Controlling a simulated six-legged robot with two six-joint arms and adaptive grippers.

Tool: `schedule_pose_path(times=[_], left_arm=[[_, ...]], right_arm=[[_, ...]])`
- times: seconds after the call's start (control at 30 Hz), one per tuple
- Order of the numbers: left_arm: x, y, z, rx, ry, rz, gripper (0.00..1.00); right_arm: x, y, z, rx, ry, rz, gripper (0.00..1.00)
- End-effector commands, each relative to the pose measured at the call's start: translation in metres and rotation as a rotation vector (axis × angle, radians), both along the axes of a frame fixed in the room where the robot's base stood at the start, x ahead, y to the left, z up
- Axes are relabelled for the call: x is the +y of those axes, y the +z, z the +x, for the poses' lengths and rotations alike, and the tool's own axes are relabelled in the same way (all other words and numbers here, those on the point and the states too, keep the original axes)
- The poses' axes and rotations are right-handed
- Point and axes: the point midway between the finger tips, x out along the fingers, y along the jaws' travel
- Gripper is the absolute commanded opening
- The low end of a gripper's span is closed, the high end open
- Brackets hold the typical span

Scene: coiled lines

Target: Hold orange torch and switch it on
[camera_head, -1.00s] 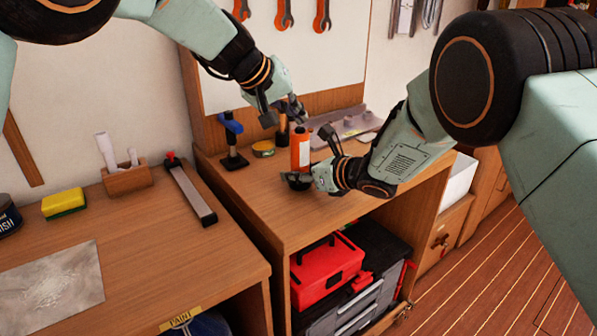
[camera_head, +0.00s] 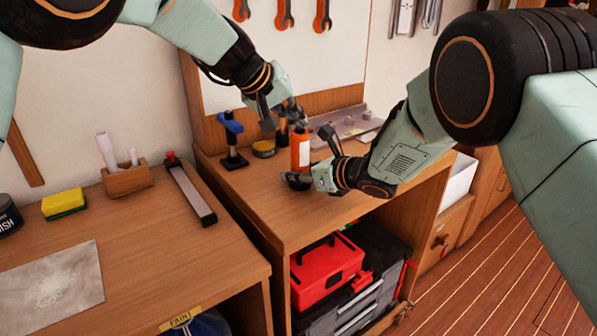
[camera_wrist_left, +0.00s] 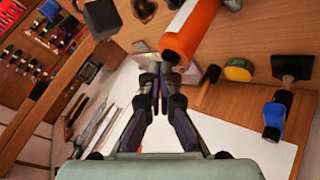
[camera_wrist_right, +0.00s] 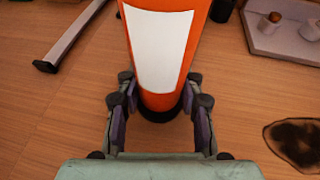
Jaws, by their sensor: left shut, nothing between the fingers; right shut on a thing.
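The orange torch (camera_head: 300,148), with a white label, stands roughly upright over the right-hand workbench. My right gripper (camera_head: 312,180) is shut on its lower part. In the right wrist view the torch (camera_wrist_right: 162,45) sits between the two fingers (camera_wrist_right: 162,100), above its black end. My left gripper (camera_head: 288,120) is shut and empty, close to the torch's upper end. In the left wrist view its fingertips (camera_wrist_left: 162,78) are together beside the torch's end (camera_wrist_left: 190,30); whether they touch it I cannot tell. I cannot make out the switch.
A blue-and-black tool (camera_head: 233,138) and a yellow tin (camera_head: 263,148) stand left of the torch. A grey tray (camera_head: 352,124) lies behind. A level (camera_head: 190,190), wooden holder (camera_head: 128,180) and sponge (camera_head: 64,202) are on the left bench. A red toolbox (camera_head: 325,270) sits below.

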Motion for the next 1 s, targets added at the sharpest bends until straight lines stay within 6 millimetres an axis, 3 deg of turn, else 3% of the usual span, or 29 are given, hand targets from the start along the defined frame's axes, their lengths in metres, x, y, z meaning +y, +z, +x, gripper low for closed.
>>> schedule_pose_path(times=[0.03,1.0], left_arm=[[0.000,-0.002,0.000,0.002,-0.001,0.001,0.00],[0.000,0.017,0.000,-0.001,0.000,-0.001,0.00]], right_arm=[[-0.001,-0.011,-0.004,0.018,0.000,-0.011,0.00],[-0.001,-0.011,-0.004,0.018,0.000,-0.011,0.00]])
